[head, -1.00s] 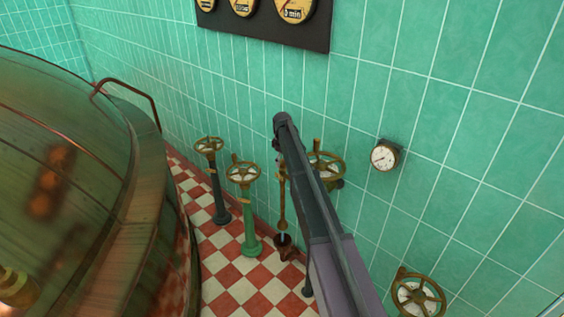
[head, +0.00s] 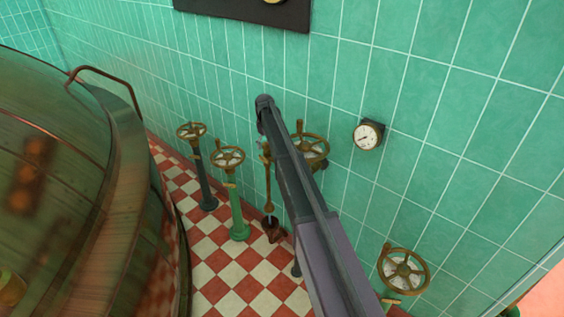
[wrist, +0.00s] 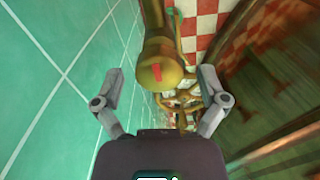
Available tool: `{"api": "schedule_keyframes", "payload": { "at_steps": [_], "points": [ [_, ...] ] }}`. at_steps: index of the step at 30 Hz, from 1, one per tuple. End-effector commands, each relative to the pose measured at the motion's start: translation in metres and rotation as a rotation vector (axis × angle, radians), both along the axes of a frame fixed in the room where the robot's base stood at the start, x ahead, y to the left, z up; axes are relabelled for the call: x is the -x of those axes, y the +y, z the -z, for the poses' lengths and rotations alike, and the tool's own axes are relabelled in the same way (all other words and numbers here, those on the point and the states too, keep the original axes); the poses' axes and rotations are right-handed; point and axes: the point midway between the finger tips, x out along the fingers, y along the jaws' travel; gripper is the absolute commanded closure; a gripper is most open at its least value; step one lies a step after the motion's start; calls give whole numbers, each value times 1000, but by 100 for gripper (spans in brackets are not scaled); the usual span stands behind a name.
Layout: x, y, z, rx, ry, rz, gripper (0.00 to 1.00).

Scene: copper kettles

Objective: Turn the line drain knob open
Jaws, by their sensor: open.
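A brass knob with a red mark on its face (wrist: 170,75) shows in the wrist view, on a brass pipe. I take it for the line drain knob. My gripper (wrist: 160,72) is open, with one finger to each side of the knob in that view. I see no contact, and the remaining distance is hard to judge. In the head view my arm hides most of the gripper and the knob. A thin brass pipe (head: 268,188) runs down beside my arm to a small copper funnel near the floor.
Handwheels stand on a dark post (head: 205,180) and a green post (head: 236,205). One wall handwheel (head: 315,150) is just right of my arm, another (head: 403,270) lower right. A gauge (head: 367,135) is on the tiled wall. A large copper kettle (head: 75,150) fills the left.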

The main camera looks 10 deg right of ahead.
Motion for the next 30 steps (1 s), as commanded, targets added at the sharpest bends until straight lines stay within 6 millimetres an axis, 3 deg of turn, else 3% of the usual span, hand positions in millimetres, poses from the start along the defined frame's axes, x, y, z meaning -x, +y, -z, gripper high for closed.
{"api": "schedule_keyframes", "payload": {
  "at_steps": [30],
  "points": [
    [0, 0, 0, 0, 0, 672, 8]
  ]
}}
